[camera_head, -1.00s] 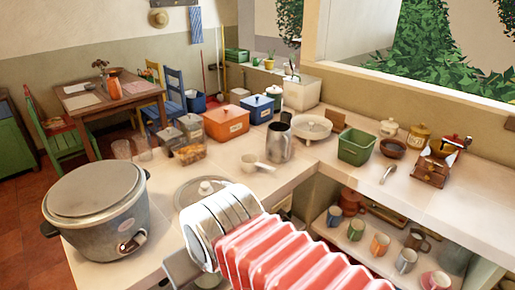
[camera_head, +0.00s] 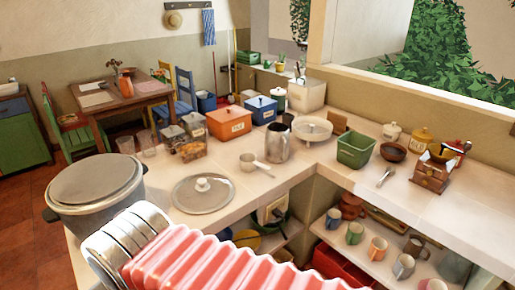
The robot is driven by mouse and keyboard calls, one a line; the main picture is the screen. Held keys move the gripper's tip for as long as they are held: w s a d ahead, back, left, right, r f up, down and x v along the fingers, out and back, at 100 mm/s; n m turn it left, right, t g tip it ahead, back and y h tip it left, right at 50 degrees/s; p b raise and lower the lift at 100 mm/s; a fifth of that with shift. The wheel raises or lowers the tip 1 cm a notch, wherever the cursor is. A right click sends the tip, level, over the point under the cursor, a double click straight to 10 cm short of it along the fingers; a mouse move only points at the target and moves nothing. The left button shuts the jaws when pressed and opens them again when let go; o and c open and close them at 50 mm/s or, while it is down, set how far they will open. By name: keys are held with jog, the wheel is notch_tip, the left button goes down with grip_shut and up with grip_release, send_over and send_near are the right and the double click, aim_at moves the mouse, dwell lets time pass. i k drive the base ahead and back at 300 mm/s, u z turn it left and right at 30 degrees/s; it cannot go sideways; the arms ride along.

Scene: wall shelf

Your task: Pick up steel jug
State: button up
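The steel jug (camera_head: 278,145) stands upright on the pale counter, near the inner corner where the two counter runs meet. It is a tall grey metal jug with a dark opening at the top. My arm, with red bellows and grey rings, crosses the bottom of the picture, well in front of and to the left of the jug. The fingers of my gripper do not show.
A large grey pot (camera_head: 97,187) stands at the left counter end, partly behind my arm. A round lid (camera_head: 203,192) lies between it and the jug. An orange box (camera_head: 229,122), blue box (camera_head: 260,108) and green bin (camera_head: 355,149) are near the jug. Mugs (camera_head: 354,233) stand on the shelf below.

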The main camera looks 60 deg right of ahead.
aim_at(277, 141)
jog(key=u, duration=1.8)
jog(key=k, duration=1.05)
jog(key=z, duration=1.05)
jog(key=i, duration=0.3)
jog(key=u, duration=0.05)
